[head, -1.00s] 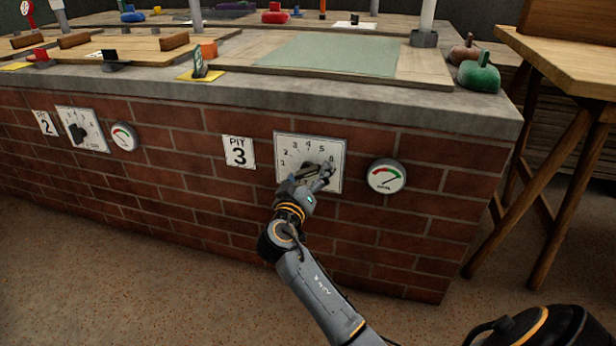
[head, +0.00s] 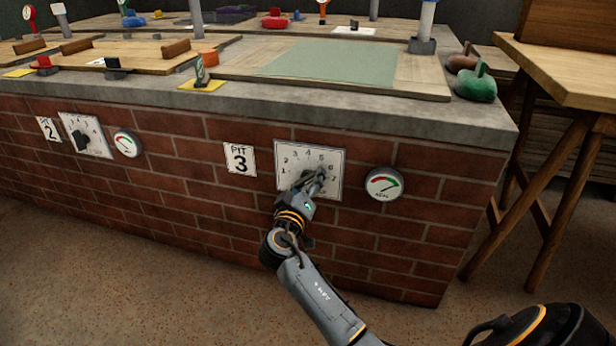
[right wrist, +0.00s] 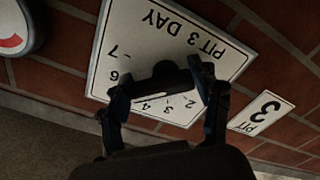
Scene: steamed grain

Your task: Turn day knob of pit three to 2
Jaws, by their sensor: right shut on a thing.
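The white pit three dial plate (head: 333,156), numbered around its face, is fixed to the brick wall beside the "PIT 3" sign (head: 239,159). My right gripper (head: 313,181) is at the plate's centre and mostly hides the knob in the head view. My left gripper is out of view.
A round gauge (head: 384,183) is right of the plate, close to my right gripper. Pit two's dial plate (head: 93,138) is farther left. A stone ledge (head: 360,103) runs above. A wooden trestle table (head: 565,65) stands at the right. The floor in front is clear.

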